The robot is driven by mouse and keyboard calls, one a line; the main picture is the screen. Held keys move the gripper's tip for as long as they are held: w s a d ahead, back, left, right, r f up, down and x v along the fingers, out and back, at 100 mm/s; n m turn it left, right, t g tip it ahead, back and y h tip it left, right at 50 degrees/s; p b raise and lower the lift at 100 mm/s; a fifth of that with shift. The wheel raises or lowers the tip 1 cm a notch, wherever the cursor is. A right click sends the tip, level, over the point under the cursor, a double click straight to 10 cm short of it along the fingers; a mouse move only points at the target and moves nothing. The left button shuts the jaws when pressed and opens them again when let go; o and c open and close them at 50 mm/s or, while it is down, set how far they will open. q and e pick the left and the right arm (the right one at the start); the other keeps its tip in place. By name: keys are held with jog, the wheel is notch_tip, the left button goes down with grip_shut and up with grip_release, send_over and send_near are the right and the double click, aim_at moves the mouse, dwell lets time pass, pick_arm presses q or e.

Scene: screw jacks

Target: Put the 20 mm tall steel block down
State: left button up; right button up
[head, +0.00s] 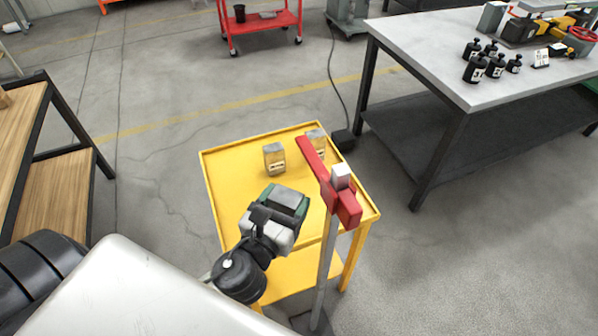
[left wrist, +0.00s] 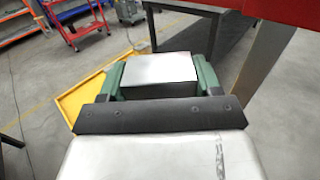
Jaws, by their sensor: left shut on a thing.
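My left gripper (head: 281,207) is shut on a grey steel block (left wrist: 160,67). In the left wrist view the block sits between the two green fingers, its flat face showing. In the head view the gripper appears over the near part of the yellow cart top (head: 228,198); I cannot tell its height above it. A small light-grey block (head: 341,176) sits on a red stand (head: 348,207) right of the gripper. The stand's red bar and grey post also show at the right of the left wrist view. My right gripper is not in view.
A wooden bench (head: 50,195) is at the left. A red trolley (head: 262,22) stands behind.

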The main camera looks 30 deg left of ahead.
pick_arm(q)
jog(key=shift+n+y, duration=0.3)
jog(key=shift+y, duration=0.2)
jog(key=w+f+b, duration=0.3)
jog(key=f+b, duration=0.1)
jog(key=f, duration=0.2)
jog(key=w+f+b, duration=0.3)
jog(key=f+b, duration=0.2)
jog(key=f, duration=0.1)
jog(key=w+a+f+b, duration=0.1)
jog(key=w+f+b, duration=0.3)
jog(key=f, duration=0.2)
jog(key=shift+w+f+b, duration=0.1)
jog(key=shift+f+b, duration=0.25)
jog(key=shift+f, duration=0.05)
jog(key=shift+f, duration=0.25)
jog(key=shift+f+b, duration=0.15)
jog(key=shift+b, duration=0.2)
jog(key=shift+f, duration=0.1)
jog(key=shift+f, duration=0.1)
